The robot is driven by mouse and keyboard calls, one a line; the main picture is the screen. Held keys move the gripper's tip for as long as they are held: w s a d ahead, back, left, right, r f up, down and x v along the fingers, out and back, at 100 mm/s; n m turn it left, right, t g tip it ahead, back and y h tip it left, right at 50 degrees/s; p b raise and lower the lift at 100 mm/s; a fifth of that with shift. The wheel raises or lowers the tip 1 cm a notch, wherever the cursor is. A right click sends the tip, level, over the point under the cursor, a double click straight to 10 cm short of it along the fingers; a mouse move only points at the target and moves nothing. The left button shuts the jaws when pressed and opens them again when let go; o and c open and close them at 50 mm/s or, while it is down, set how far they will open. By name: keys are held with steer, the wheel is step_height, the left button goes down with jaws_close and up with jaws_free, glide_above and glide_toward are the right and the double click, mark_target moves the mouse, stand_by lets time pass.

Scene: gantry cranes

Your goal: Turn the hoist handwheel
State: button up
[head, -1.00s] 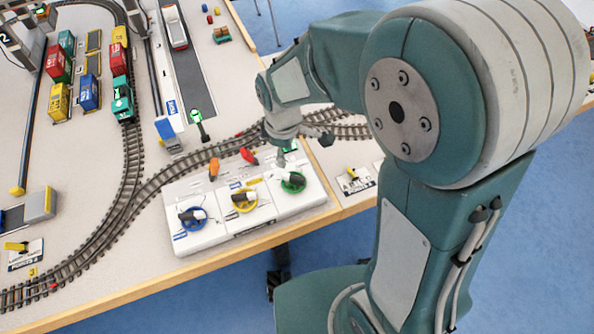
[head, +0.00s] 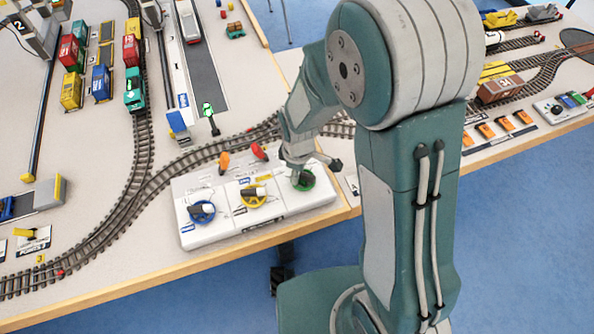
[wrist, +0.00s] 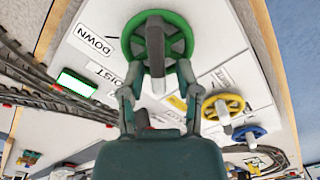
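The green handwheel (head: 303,181) is at the right end of a white control box, with a dark and grey grip bar across it. It also shows in the wrist view (wrist: 178,24), beside a "DOWN" label and a partly hidden label ending in "OIST". My gripper (wrist: 157,72) is open. In the wrist view its two fingers are spread on either side of the lower end of the grip bar (wrist: 156,45), with gaps visible. In the head view my gripper (head: 300,168) is over the green wheel and hides part of it. Contact cannot be told.
The white box (head: 225,232) also carries a yellow handwheel (head: 254,196) and a blue handwheel (head: 202,212). An orange lever (head: 224,162) and a red-orange lever (head: 259,151) stand behind them. Model tracks (head: 165,180) curve behind the box. The table's wooden edge runs in front.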

steer(key=shift+d, duration=0.3)
jaws_close()
steer(key=shift+m, duration=0.3)
steer(key=m, duration=0.5)
steer(key=shift+w+d, duration=0.1)
steer(key=shift+w, duration=0.1)
steer(key=m, duration=0.7)
steer(key=shift+w+d, duration=0.1)
steer(key=shift+d, duration=0.15)
steer(key=shift+o, duration=2.2)
jaws_free()
